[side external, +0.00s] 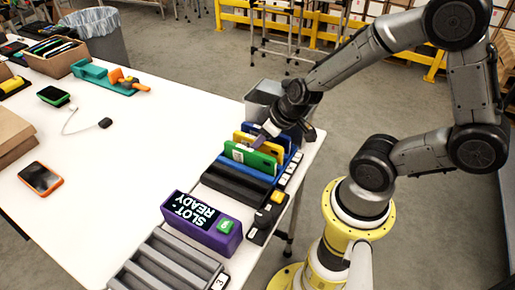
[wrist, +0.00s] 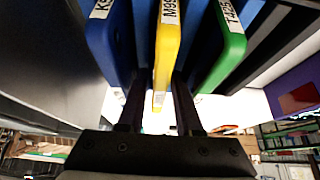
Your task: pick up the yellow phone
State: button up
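The yellow phone (side external: 262,142) stands on edge in a blue rack, between a green phone (side external: 248,157) and a blue phone (side external: 284,129). In the wrist view the yellow phone (wrist: 167,45) carries a label starting "M99", with the blue phone (wrist: 108,40) to its left and the green phone (wrist: 228,45) to its right. My gripper (side external: 266,132) is at the rack from above. In the wrist view its fingers (wrist: 160,105) are spread apart near the yellow phone's edge, with a gap wider than the phone. I cannot tell whether either finger touches it.
A black slotted rack (side external: 238,182), a purple "SLOT-READY" box (side external: 200,222) and a grey slotted rack (side external: 168,263) stand nearer the camera. A grey bin (side external: 262,98) is behind the phones. An orange-framed phone (side external: 41,179) lies at left; the middle of the white table is mostly clear.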

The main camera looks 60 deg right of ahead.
dwell(0.3)
grip_shut()
jog(key=shift+r, duration=0.15)
jog(key=shift+r, duration=0.8)
jog(key=v, duration=0.8)
jog(key=shift+s+a+r, duration=0.1)
jog(key=shift+a+r, duration=0.05)
jog(key=shift+a, duration=0.1)
jog(key=s+a+r, duration=0.1)
jog(key=s+r, duration=0.3)
jog(key=s, duration=0.5)
jog(key=shift+s+a+r+m, duration=0.15)
jog(key=shift+s+r+m, duration=0.05)
jog(key=shift+s+m, duration=0.1)
